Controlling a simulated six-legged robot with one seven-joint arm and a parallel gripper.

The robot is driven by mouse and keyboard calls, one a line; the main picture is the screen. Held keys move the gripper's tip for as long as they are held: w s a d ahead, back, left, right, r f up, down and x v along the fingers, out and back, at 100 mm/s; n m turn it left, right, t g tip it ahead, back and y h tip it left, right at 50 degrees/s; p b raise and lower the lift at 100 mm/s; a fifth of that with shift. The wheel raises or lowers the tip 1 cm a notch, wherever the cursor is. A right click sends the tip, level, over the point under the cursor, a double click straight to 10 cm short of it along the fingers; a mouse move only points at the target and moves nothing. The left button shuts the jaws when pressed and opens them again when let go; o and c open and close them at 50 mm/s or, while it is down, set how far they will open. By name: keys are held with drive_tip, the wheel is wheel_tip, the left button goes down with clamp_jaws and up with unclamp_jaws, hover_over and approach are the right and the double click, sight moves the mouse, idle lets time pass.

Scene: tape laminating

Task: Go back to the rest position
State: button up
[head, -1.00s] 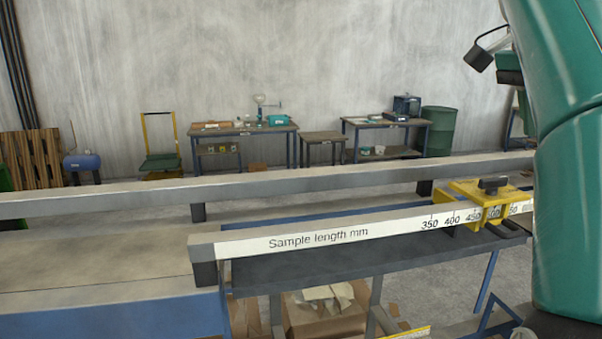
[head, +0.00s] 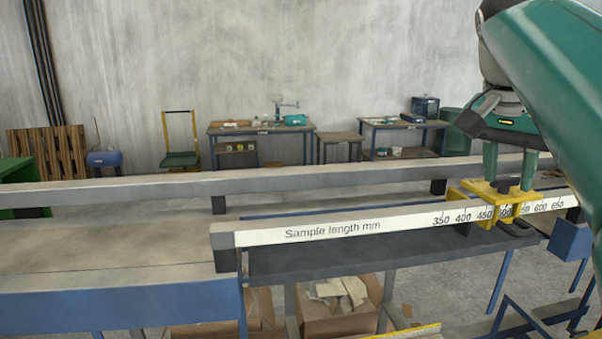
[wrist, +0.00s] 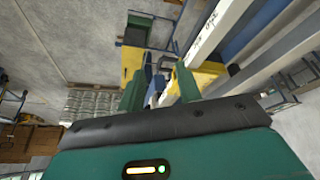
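My gripper (head: 508,182) is at the upper right of the head view, pointing down, with its green fingers apart. It is over the yellow sliding stop (head: 487,207) on the sample length rail. The stop's dark knob shows between or just behind the fingers; I cannot tell if they touch it. In the wrist view my gripper (wrist: 158,72) has a clear gap between its fingers, and nothing is held there. Yellow parts of the stop show beside and beyond the fingers. The stop sits near the 450 to 500 marks of the white scale (head: 330,231).
A grey rear rail (head: 300,181) runs behind the scale. A long bench surface (head: 100,235) lies to the left. A cardboard box (head: 335,313) with scraps stands below. Worktables (head: 260,131) and a wooden pallet (head: 45,150) stand by the far wall.

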drive_tip(key=s+a+f+n+t+y, duration=0.1)
drive_tip(key=s+a+f+n, duration=0.2)
drive_tip(key=a+f, duration=0.3)
drive_tip(key=s+a+f+n+t+y, duration=0.1)
drive_tip(key=s+a+f+n, duration=0.2)
drive_tip(key=f, duration=1.1)
drive_tip(key=s+a+f+n+t+y, duration=0.1)
drive_tip(key=s+a+f+n+y, duration=0.1)
drive_tip(key=a+f+n, duration=0.3)
drive_tip(key=s+a+f, duration=0.1)
drive_tip(key=a+f, duration=0.3)
drive_tip(key=shift+f, duration=0.4)
drive_tip(key=shift+s+d, duration=0.1)
drive_tip(key=shift+d, duration=0.1)
